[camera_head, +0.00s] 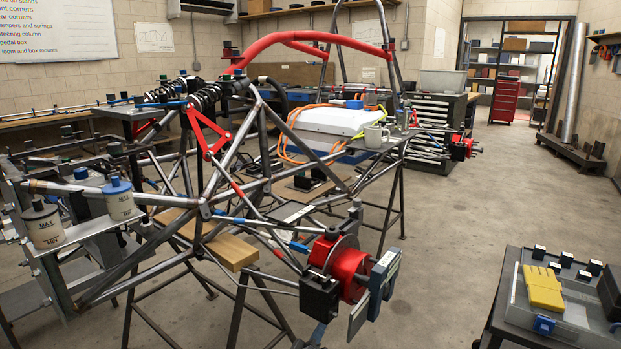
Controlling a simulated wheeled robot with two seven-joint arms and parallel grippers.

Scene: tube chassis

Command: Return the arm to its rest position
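Neither of my grippers can be made out in the head view, and no arm of mine clearly shows. The tube chassis (262,187) stands on dark trestles in the middle of the room. At its near front corner is a red hub (347,270) with a black block (319,298) beside it. A grey-blue plate-like device (383,278) sits against the hub's outer side. Whether it is fixed there or only touching, I cannot tell.
Two reservoirs (45,226) (119,199) stand at the chassis's left end. A white case (330,122) and a mug (376,136) rest on its far part. A grey cart (518,297) holds a yellow item (542,288) at lower right. The floor (450,220) between is clear.

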